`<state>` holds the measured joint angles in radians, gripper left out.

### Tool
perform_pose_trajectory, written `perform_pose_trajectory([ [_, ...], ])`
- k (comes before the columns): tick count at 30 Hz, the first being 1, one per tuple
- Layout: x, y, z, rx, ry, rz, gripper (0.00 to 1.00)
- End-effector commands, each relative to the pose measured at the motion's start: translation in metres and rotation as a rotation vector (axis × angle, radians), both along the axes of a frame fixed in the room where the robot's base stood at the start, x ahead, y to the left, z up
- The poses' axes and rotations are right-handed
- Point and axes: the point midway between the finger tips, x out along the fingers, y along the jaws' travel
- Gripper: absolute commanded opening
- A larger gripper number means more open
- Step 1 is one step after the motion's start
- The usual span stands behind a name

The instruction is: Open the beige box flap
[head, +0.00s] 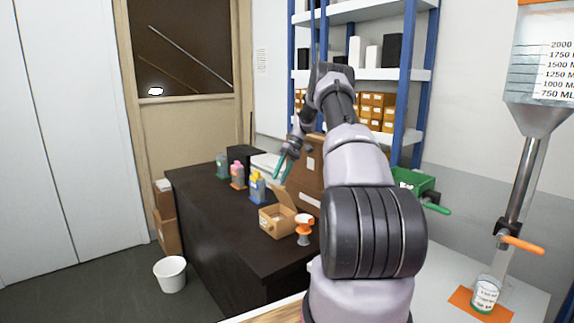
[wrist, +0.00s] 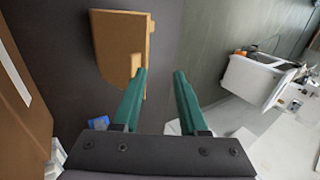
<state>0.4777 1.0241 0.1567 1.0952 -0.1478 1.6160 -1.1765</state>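The small beige box (head: 274,222) stands on the dark table in the head view. A beige flap (head: 285,201) stands up at a slant from its right rear side. My gripper (head: 281,182) has teal fingers and is above the box, pointing down, close to the flap's top. In the wrist view, a beige piece of the box (wrist: 119,42) lies at upper left. My gripper (wrist: 161,72) is open there, with nothing visible between its fingers. Its left finger overlaps the beige piece's lower right edge; I cannot tell whether they touch.
A large brown carton (head: 309,170) stands just right of my gripper. An orange-and-white item (head: 304,229) is beside the box. Blue (head: 257,187), pink (head: 237,174) and green (head: 222,164) bottles stand to the left. The dark tabletop (head: 218,213) is clear at front left.

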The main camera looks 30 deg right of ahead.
Motion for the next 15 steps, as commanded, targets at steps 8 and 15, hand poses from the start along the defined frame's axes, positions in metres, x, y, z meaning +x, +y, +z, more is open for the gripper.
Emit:
perform_pose_trajectory([
  [8,0.003,-0.012,0.015,0.0,0.0,0.0,0.42],
  [15,0.005,-0.022,0.028,-0.001,-0.001,-0.001,0.42],
])
